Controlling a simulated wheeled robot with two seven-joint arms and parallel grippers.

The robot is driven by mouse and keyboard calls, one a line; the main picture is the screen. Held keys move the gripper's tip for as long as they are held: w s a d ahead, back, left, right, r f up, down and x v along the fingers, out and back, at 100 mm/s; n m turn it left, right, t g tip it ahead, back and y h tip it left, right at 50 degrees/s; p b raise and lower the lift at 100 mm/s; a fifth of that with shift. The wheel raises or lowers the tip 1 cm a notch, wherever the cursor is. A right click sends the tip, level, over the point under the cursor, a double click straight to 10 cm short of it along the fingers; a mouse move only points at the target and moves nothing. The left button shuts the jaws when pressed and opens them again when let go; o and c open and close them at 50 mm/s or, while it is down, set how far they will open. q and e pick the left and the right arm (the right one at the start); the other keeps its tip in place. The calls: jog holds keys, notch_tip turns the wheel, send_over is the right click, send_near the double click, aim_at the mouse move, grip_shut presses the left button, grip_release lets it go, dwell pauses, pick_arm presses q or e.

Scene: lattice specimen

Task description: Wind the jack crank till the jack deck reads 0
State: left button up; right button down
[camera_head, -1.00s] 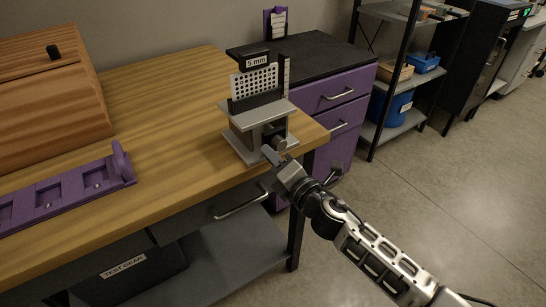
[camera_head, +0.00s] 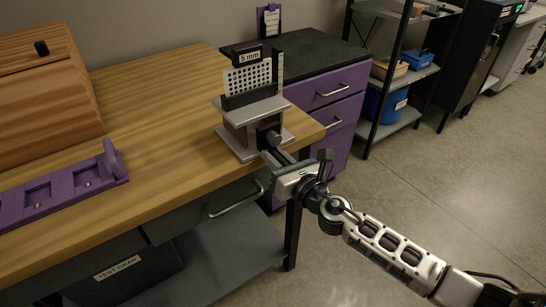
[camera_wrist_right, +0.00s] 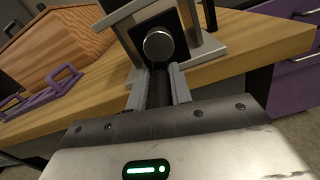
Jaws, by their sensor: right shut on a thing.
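The jack (camera_head: 237,113) stands on the front right corner of the wooden bench. Its grey deck carries a white perforated plate (camera_head: 248,78) in a dark holder, with a "5 mm" label (camera_head: 249,57) on top. The crank's round hub (camera_wrist_right: 158,45) sits on the jack's front, its dark handle (camera_wrist_right: 157,90) below it in the right wrist view. My right gripper (camera_head: 271,158) is shut on the crank handle, one finger on each side; it also shows in the wrist view (camera_wrist_right: 158,92). Its tips partly hide the handle. My left gripper is out of view.
A purple tray (camera_head: 62,190) and a wooden box (camera_head: 45,85) are on the bench's left. The bench top between box and jack is clear. A purple drawer cabinet (camera_head: 325,95) stands behind the jack. A drawer handle (camera_head: 237,201) sticks out below the bench edge.

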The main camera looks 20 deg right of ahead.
jog(key=n, duration=0.1)
jog(key=d+n, duration=0.1)
jog(key=shift+w+f+n, duration=0.1)
jog(key=shift+w+n, duration=0.05)
jog(key=shift+n, duration=0.55)
jog(key=c, duration=1.3)
grip_release()
jog(key=shift+o, duration=0.2)
